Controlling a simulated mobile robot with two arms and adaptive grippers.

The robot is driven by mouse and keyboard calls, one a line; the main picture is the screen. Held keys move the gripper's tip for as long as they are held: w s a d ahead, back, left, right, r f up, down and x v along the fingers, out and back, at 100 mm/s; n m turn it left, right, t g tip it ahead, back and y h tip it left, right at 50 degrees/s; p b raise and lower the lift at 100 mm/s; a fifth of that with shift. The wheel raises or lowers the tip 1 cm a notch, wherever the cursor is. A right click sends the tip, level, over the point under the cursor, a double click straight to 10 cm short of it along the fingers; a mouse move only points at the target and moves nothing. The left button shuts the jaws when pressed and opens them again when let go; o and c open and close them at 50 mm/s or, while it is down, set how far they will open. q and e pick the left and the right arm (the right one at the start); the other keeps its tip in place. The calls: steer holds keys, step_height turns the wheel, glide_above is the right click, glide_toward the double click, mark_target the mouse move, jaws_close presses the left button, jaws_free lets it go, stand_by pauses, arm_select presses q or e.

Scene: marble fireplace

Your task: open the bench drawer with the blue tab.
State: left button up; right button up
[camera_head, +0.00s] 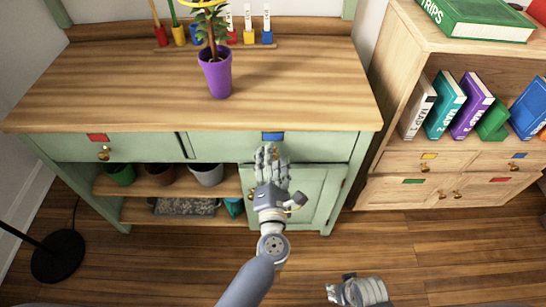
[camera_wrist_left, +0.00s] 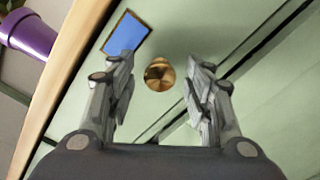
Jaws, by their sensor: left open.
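The green bench drawer (camera_head: 318,149) with the blue tab (camera_head: 272,136) is at the right under the bench's wooden top, and it looks shut. The blue tab also shows in the left wrist view (camera_wrist_left: 126,35). Beside it is the drawer's round brass knob (camera_wrist_left: 159,74). My left gripper (camera_head: 271,151) is open in front of this drawer and hides most of the knob in the head view. In the left wrist view, its fingers frame the knob with gaps on both sides; I cannot tell how deep the knob sits between them. My right gripper (camera_head: 357,290) is low at the bottom edge.
A drawer with a red tab (camera_head: 97,138) is at the left of the bench. A purple pot (camera_head: 215,75) with a plant stands on the bench top. A cupboard door (camera_head: 308,190) is below the blue-tab drawer. A wooden bookcase (camera_head: 395,160) stands close on the right.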

arm_select(q)
steer(key=shift+w, duration=0.55)
arm_select(e)
steer(key=shift+r, duration=0.1)
